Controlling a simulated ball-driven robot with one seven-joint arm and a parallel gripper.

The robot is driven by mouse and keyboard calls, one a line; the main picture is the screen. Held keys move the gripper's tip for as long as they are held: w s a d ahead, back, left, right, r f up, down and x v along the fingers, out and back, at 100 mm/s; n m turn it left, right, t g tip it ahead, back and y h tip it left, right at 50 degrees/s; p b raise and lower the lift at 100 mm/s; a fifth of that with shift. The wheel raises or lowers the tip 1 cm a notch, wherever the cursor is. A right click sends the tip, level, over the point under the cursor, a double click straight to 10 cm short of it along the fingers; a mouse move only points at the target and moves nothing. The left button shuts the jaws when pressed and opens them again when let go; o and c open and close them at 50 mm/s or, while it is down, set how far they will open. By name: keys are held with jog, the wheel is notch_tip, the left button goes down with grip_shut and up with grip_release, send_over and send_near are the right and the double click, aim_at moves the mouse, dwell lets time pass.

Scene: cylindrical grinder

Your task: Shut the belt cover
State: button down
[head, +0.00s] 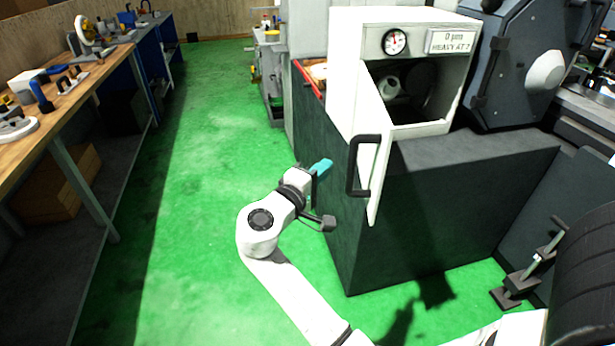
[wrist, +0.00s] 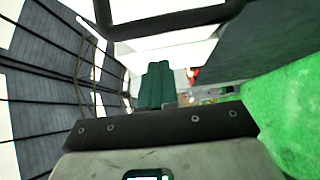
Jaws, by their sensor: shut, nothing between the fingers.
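The belt cover (head: 378,178) is a white door on the white housing. It stands open, swung out toward me, so its panel shows nearly edge-on in the head view. Its black bar handle (head: 352,172) is on the left, outer face. The handle also crosses the top of the wrist view (wrist: 170,22). My gripper (head: 322,167), with teal fingers, is a short way left of the handle in the head view and does not appear to touch it. The fingers (wrist: 157,86) are shut and empty, pointing forward below the handle bar in the wrist view.
The housing (head: 345,60) carries a gauge (head: 394,41) and a label plate (head: 452,41); its opening shows a dark interior with a pale pulley-like part (head: 389,87). The dark machine base (head: 450,190) lies below. Green floor (head: 205,150) is clear left, beside a workbench (head: 85,85).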

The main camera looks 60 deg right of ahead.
jog(key=shift+s+d+p, duration=0.2)
jog(key=shift+s+d, duration=0.25)
jog(key=shift+s, duration=0.25)
jog(key=shift+s+d+p, duration=0.15)
jog(key=shift+s+d, duration=0.3)
jog(key=shift+s, duration=0.25)
